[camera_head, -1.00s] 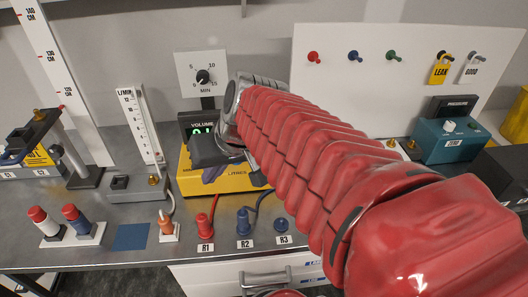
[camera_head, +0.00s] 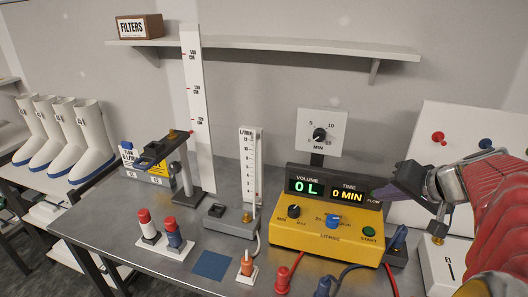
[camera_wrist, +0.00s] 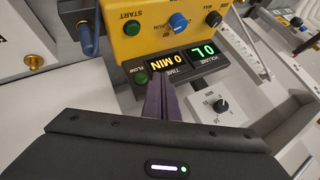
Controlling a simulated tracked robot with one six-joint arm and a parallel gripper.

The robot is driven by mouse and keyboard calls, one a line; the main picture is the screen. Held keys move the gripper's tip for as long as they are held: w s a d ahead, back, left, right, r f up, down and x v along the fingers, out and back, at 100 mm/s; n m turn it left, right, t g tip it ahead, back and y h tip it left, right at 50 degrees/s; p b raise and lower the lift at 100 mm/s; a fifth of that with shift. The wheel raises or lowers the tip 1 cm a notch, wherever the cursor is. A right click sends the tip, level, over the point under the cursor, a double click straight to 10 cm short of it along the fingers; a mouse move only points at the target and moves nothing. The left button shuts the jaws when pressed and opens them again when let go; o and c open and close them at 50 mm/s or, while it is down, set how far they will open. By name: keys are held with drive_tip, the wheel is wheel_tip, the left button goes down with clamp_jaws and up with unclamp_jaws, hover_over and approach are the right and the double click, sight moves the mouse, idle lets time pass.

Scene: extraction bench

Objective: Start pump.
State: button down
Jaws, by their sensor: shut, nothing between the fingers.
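The yellow pump (camera_head: 305,232) stands on the bench. Its display reads VOLUME 0 L and TIME 0 MIN. The green START button (camera_head: 369,231) is at the right end of its yellow front; it also shows in the wrist view (camera_wrist: 132,28). The blue LITRES knob (camera_head: 332,221) is left of the button. My gripper (camera_head: 378,194) is shut and empty, up at the right end of the display. In the wrist view its closed fingers (camera_wrist: 160,88) lie beside the green FLOW lamp (camera_wrist: 142,78), apart from the START button. Whether they touch the display housing is unclear.
A MIN dial (camera_head: 320,134) rises behind the pump. A flow gauge (camera_head: 248,170) stands left of it. Red plug (camera_head: 283,279) and blue plug (camera_head: 322,286) with cables sit in front. A white pegboard (camera_head: 445,120) is behind my arm at right.

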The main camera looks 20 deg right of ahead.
sight(372, 233)
drive_tip(key=shift+f, duration=0.1)
drive_tip(key=shift+f, duration=4.3)
drive_tip(key=shift+f, duration=0.4)
drive_tip(key=shift+f, duration=0.4)
drive_tip(key=shift+r, duration=0.85)
drive_tip(key=shift+r, duration=0.15)
drive_tip(key=shift+r, duration=2.4)
